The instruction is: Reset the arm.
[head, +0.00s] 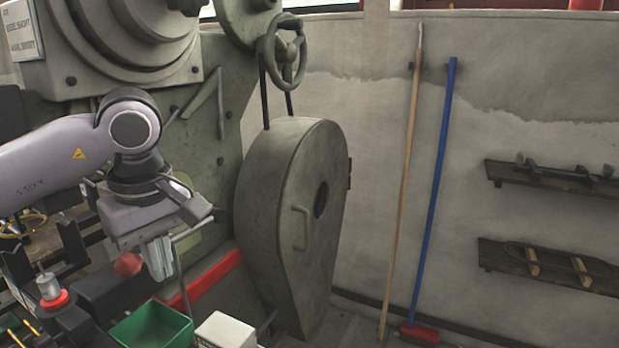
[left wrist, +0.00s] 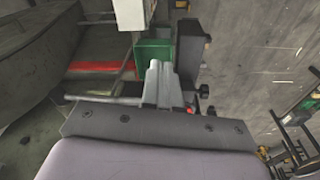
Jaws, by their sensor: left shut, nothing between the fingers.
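My left arm comes in from the left in the head view. Its gripper (head: 158,258) points down in front of the large grey-green press (head: 205,150), beside a red ball-shaped knob (head: 128,264). The gripper is shut and holds nothing. In the left wrist view the closed fingers (left wrist: 157,82) show in the middle, with a green bin (left wrist: 152,55) beyond them. My right gripper is in neither view.
A green bin (head: 152,327) and a white box (head: 225,330) stand below the gripper. The press has a rounded guard (head: 285,210) with a handle and a handwheel (head: 287,50) above. A wooden pole (head: 402,180) and a blue pole (head: 433,190) lean on the wall at the right.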

